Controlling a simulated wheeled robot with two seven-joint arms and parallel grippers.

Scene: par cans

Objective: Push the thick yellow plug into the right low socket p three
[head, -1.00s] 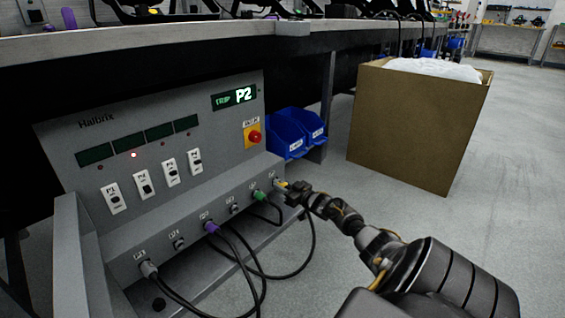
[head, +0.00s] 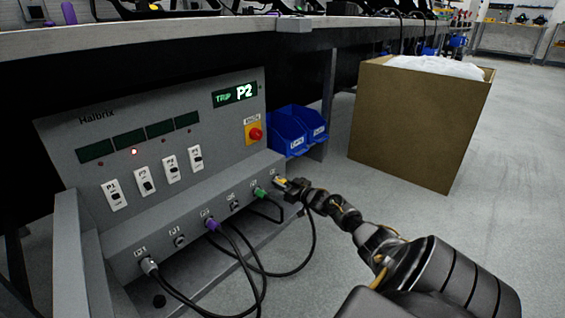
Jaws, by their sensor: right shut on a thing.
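The grey panel box (head: 215,151) stands under the bench, with a row of sockets along its sloped lower ledge. My right gripper (head: 286,184) is shut on the yellow plug (head: 281,181) at the right end of this row. The plug's tip is at or against the rightmost socket; I cannot tell how deep it sits. A black cable hangs down from the gripper. The socket's label is too small to read. My left gripper is not in view.
A green plug (head: 260,193), a purple plug (head: 212,225) and a grey plug (head: 149,266) sit along the ledge, with black cables looping below. Blue bins (head: 295,132) stand right of the panel. A cardboard box (head: 415,125) stands on the floor. The display reads "TRIP P2".

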